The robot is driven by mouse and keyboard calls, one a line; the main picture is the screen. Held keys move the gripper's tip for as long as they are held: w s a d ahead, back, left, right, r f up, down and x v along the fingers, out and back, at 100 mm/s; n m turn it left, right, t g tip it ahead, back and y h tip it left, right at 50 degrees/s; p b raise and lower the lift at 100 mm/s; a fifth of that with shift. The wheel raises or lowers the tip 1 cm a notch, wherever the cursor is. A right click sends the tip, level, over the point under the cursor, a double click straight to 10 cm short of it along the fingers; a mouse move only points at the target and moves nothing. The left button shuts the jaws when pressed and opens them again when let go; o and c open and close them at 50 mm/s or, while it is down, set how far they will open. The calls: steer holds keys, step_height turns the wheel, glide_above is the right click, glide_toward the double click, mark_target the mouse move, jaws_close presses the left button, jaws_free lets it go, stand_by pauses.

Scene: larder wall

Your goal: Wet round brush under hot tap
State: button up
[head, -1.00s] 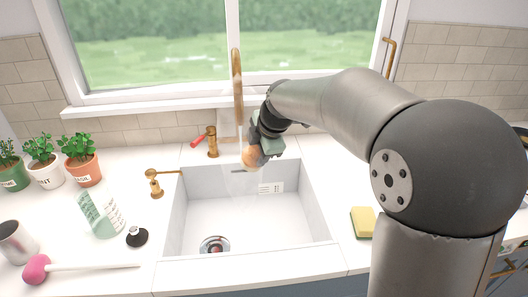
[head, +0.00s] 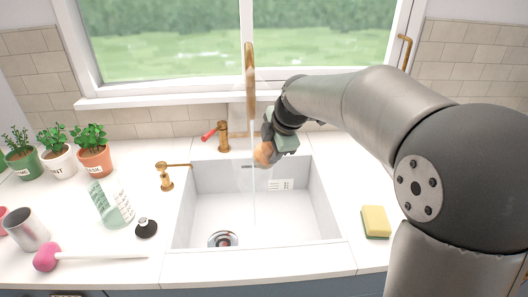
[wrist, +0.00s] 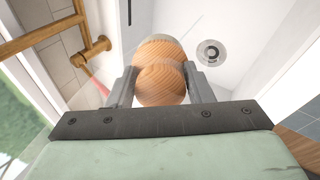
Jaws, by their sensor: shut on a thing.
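My gripper (head: 268,146) is shut on a round wooden brush (head: 264,153) above the back of the white sink. In the wrist view the brush's wooden knob and body (wrist: 160,78) sit between both fingers; its bristles are hidden. The brass tap (head: 250,75) rises behind the sink, just left of my gripper. A thin pale vertical streak, like running water, drops below it past the brush's left side; I cannot tell whether it touches the brush. The tap's brass valve (head: 223,137) has a red lever (head: 208,134) pointing left.
The sink (head: 215,205) is empty, with a drain (head: 223,239). A brass soap pump (head: 165,178), clear bottle (head: 110,203), black-based item (head: 146,228), metal cup (head: 27,230) and pink-headed tool (head: 47,257) stand or lie left. A yellow sponge (head: 375,221) lies right. Potted herbs (head: 93,150) are back left.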

steer(key=s+d+b, duration=0.3)
steer(key=s, duration=0.2)
steer(key=shift+s+d, duration=0.15)
steer(key=shift+d, duration=0.05)
stand_by(1.4)
steer(key=s+d+r, duration=0.2)
steer(key=s+r, duration=0.2)
steer(key=shift+s+d, duration=0.15)
steer(key=shift+d, duration=0.2)
stand_by(0.6)
